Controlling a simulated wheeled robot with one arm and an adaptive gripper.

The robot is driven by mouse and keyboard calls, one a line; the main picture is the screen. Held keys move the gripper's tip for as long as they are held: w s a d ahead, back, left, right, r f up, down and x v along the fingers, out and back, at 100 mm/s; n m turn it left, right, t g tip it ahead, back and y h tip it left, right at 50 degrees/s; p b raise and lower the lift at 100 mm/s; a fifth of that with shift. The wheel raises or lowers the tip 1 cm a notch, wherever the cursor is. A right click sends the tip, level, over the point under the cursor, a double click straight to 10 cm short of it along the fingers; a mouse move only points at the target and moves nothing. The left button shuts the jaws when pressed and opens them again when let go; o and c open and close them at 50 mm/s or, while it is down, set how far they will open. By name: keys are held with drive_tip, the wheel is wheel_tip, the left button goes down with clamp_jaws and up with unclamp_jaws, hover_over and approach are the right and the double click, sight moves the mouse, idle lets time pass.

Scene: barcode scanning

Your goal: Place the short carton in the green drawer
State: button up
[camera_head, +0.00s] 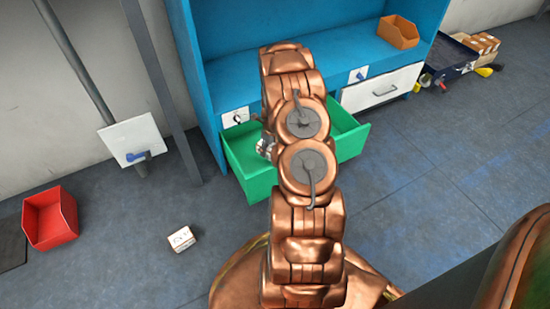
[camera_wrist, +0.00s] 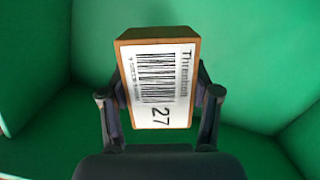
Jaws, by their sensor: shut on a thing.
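The short carton (camera_wrist: 158,86) shows in the wrist view. It is a brown box with a white barcode label reading 27. My gripper (camera_wrist: 160,98) is shut on it, one finger at each side. Green drawer surfaces (camera_wrist: 60,130) surround the carton in the wrist view; I cannot tell whether it touches the drawer floor. In the head view the green drawer (camera_head: 247,172) stands pulled out below the blue cabinet.
A white drawer (camera_head: 383,90) is shut at the right of the blue cabinet (camera_head: 330,60). An orange bin (camera_head: 398,32) sits on its shelf. A red bin (camera_head: 50,217) and a white box (camera_head: 182,239) are on the floor at left. A dark tray (camera_head: 450,62) stands at right.

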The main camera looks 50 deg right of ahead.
sight(269, 164)
wheel_tip(269, 164, down, 8)
drive_tip(key=shift+r+b, duration=0.25)
drive_tip(key=shift+b, duration=1)
drive_tip(key=shift+f, duration=0.15)
drive_tip(key=o, duration=1.4)
